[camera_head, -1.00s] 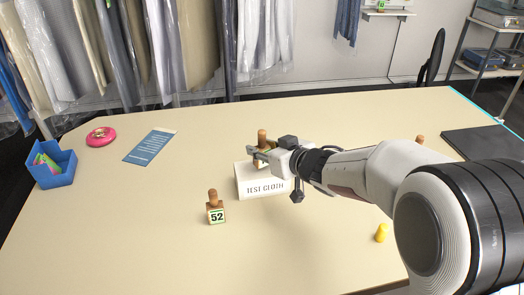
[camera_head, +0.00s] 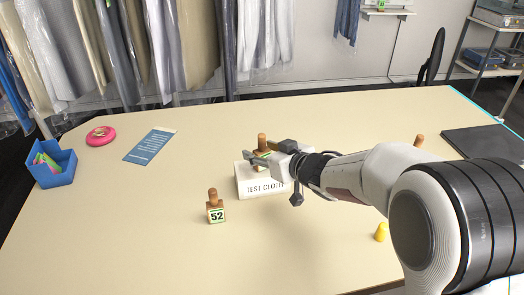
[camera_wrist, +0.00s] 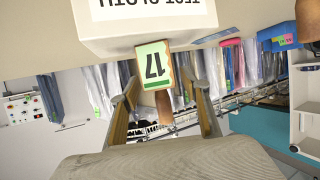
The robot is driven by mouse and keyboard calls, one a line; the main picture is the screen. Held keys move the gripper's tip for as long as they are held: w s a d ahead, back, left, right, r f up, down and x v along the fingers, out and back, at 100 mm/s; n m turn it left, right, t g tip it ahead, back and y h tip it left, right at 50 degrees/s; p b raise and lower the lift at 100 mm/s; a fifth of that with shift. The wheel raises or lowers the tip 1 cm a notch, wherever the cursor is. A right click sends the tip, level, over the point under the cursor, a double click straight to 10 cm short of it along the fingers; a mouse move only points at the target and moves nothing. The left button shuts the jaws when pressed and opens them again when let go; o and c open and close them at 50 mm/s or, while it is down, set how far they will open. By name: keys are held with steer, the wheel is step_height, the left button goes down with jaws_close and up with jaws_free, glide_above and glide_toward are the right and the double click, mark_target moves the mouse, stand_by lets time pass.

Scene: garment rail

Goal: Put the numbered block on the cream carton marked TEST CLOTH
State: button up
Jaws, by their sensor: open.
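The cream carton marked TEST CLOTH (camera_head: 262,189) sits mid-table; it also shows at the top of the wrist view (camera_wrist: 150,28), upside down. A wooden block with a knob handle (camera_head: 262,141) stands on the carton's top. In the wrist view this block (camera_wrist: 154,66) has a green-edged label reading 17. My gripper (camera_head: 268,156) is at the block, with its open fingers on either side of it in the wrist view (camera_wrist: 160,88). I cannot tell whether either finger touches it. Another wooden block, marked 52 (camera_head: 216,211), stands on the table, left and in front of the carton.
A yellow peg (camera_head: 381,232) stands at the right front. Another wooden knob (camera_head: 419,139) shows behind my arm. A dark mat (camera_head: 485,143) is at right. The left front table is clear.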

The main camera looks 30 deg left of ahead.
steer(key=shift+r, duration=0.15)
steer(key=v, duration=1.2)
stand_by(0.3)
steer(key=shift+w, duration=0.1)
stand_by(0.7)
